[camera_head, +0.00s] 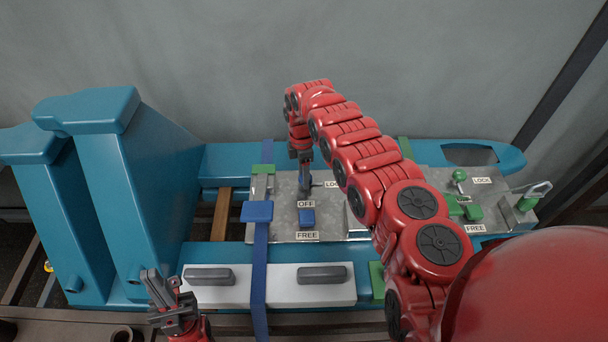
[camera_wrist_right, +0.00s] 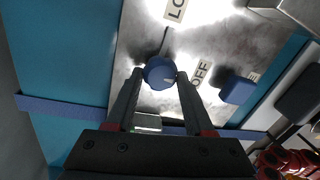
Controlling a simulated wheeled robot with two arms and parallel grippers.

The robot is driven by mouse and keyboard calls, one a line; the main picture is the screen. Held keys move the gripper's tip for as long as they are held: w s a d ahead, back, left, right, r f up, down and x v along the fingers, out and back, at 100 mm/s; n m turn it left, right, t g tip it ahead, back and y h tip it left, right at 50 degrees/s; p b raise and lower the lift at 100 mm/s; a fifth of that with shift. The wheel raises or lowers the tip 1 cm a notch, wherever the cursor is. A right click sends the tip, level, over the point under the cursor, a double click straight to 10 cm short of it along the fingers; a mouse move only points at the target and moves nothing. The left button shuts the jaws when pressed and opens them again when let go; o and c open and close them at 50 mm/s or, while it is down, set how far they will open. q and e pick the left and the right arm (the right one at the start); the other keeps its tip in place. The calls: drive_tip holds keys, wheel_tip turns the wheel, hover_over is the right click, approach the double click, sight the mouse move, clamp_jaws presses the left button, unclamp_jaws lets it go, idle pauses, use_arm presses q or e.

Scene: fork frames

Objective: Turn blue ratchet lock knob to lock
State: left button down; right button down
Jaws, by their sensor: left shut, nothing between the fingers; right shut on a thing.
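The blue ratchet lock knob (camera_wrist_right: 160,73) shows in the right wrist view on a metal panel (camera_wrist_right: 140,40). My right gripper (camera_wrist_right: 160,76) is shut on the knob, one fingertip on each side. In the head view my right gripper (camera_head: 305,186) reaches down onto the left panel (camera_head: 279,212), and the knob is mostly hidden there. My left gripper (camera_head: 172,307) is shut and empty at the bottom left, away from the panel.
A second blue block (camera_head: 307,217) sits between OFF and FREE. A blue strap (camera_head: 260,255) runs along the panel's left side. Green parts (camera_head: 465,207) sit on the right panel. Tall teal posts (camera_head: 150,185) stand left. My right arm crosses between the panels.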

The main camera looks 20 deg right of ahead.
idle(0.3)
drive_tip(key=shift+c, duration=1.4)
unclamp_jaws()
wheel_tip(320, 180, up, 17)
drive_tip(key=w+p, duration=0.2)
drive_tip(key=p, duration=0.1)
drive_tip(key=shift+r+p, duration=0.2)
drive_tip(key=shift+p, duration=0.1)
drive_tip(key=shift+f, duration=0.1)
